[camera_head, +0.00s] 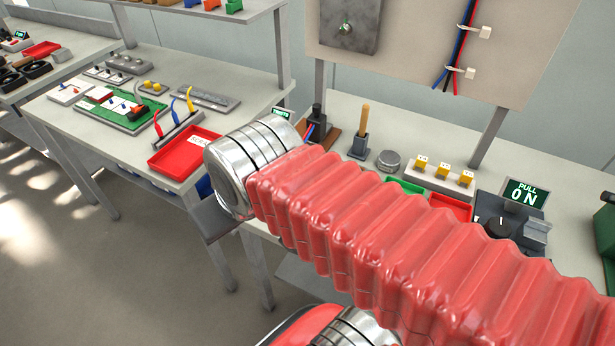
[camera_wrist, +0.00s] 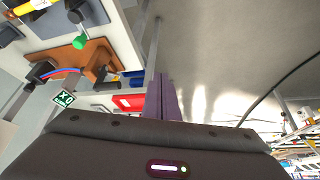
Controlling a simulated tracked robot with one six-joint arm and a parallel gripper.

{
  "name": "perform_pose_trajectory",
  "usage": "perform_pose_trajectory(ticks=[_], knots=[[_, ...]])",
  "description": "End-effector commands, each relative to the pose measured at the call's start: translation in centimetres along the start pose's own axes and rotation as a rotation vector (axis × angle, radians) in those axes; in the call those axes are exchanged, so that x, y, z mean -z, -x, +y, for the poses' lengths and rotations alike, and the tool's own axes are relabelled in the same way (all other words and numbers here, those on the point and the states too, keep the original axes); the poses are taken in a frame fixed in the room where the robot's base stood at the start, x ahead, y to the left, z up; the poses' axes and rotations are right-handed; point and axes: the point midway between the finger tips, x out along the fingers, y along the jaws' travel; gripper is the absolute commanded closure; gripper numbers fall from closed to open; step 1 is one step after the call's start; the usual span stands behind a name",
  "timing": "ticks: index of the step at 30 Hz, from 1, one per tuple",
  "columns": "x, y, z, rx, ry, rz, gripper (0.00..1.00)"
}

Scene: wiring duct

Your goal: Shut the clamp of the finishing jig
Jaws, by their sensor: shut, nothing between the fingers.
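The finishing jig appears to be the brown-based fixture (camera_wrist: 97,58) at upper left in the wrist view, with dark blocks on it and a blue and red cable across its left part. In the head view its brown base (camera_head: 329,139) and dark upright part show just beyond my arm, partly hidden. I cannot tell whether its clamp is open or shut. My gripper (camera_wrist: 165,98) shows as purple fingers in the wrist view, shut and empty, apart from the jig and to its right. In the head view my gripper is hidden.
A small green display (camera_wrist: 65,98) stands beside the jig. A red tray (camera_head: 184,152) and coloured cables lie on the left bench. A wooden-handled tool (camera_head: 364,118), a round metal part (camera_head: 388,160) and a yellow-topped block (camera_head: 440,177) stand right of the jig. Open floor lies left.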

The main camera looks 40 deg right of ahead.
Motion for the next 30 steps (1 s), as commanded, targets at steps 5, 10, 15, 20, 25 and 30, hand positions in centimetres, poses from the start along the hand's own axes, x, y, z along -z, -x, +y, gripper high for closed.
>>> perform_pose_trajectory(ticks=[5,10,15,20,25,30], knots=[[0.0,0.0,0.0,0.000,0.000,0.000,1.00],[0.0,0.0,0.0,0.000,0.000,0.000,1.00],[0.1,0.0,0.2,-0.001,-0.003,-0.006,1.00],[0.4,-0.3,1.4,-0.002,-0.014,-0.041,1.00],[1.1,-0.8,3.7,0.009,-0.037,-0.099,1.00],[1.7,-1.4,6.4,0.038,-0.064,-0.150,1.00]])
